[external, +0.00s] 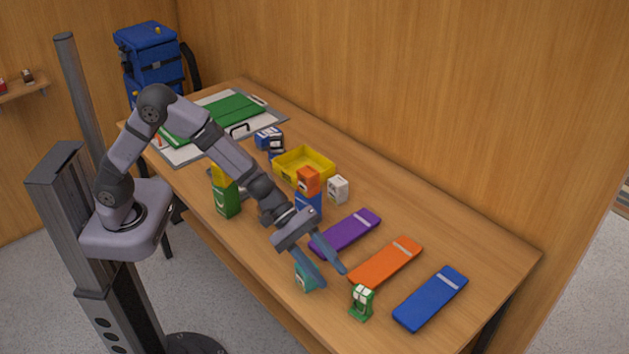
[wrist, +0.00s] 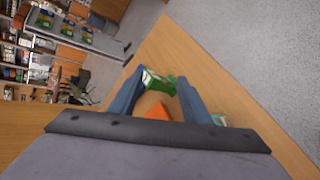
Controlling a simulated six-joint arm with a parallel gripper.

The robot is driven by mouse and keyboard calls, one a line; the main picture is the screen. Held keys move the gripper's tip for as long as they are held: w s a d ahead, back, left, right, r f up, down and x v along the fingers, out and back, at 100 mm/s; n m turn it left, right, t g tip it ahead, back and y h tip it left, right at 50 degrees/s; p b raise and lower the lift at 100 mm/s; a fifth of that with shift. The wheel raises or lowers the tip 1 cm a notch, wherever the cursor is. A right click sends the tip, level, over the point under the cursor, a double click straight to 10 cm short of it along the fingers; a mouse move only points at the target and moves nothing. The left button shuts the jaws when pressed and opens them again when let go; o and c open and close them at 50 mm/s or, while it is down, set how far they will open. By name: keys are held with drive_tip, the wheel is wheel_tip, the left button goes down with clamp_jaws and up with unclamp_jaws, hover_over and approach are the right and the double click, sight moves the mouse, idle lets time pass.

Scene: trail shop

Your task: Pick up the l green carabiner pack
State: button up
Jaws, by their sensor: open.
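A small green pack with a white top (external: 361,302) stands near the table's front edge, at the right. In the wrist view a green and white pack (wrist: 158,82) shows ahead, between my fingertips and partly hidden by them. My gripper (external: 333,277) is open and empty, pointing down toward the table, to the left of that pack and apart from it. A larger green pack (external: 227,201) with a yellow thing above it stands farther left. I cannot read any size mark on either.
A teal pack (external: 305,278) stands close beside my fingers. Purple (external: 345,233), orange (external: 386,262) and blue (external: 430,299) flat pieces lie to the right. A yellow bin (external: 304,165), with orange and white boxes (external: 338,189) nearby, stands behind.

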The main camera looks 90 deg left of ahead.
sight(352, 283)
drive_tip(key=w+f+n+b, duration=0.1)
drive_tip(key=n+b, duration=0.1)
drive_tip(key=n, duration=0.1)
drive_tip(key=w+f+n+t+b, duration=0.1)
drive_tip(key=w+n+b, duration=0.1)
drive_tip(key=n, duration=0.1)
drive_tip(key=w+f+n+b, duration=0.1)
drive_tip(key=f+n+b, duration=0.1)
drive_tip(key=n, duration=0.1)
drive_tip(key=shift+w+f+t, duration=0.1)
drive_tip(key=shift+w+t, duration=0.2)
drive_tip(key=shift+w, duration=0.1)
drive_tip(key=n, duration=0.1)
drive_tip(key=n+b, duration=0.1)
drive_tip(key=w+n, duration=0.1)
drive_tip(key=shift+d+f+t+h, duration=0.2)
drive_tip(key=shift+d+t+h, duration=0.1)
drive_tip(key=shift+w+d+r+n+b, duration=0.1)
drive_tip(key=shift+w+d+n+b, duration=0.15)
drive_tip(key=shift+n+b, duration=0.4)
drive_tip(key=shift+p+x, duration=0.55)
drive_tip(key=shift+x, duration=0.5)
drive_tip(key=shift+w, duration=0.1)
drive_tip(key=shift+p+x, duration=1.25)
drive_tip(key=shift+x, duration=1.25)
drive_tip(key=shift+a, duration=0.1)
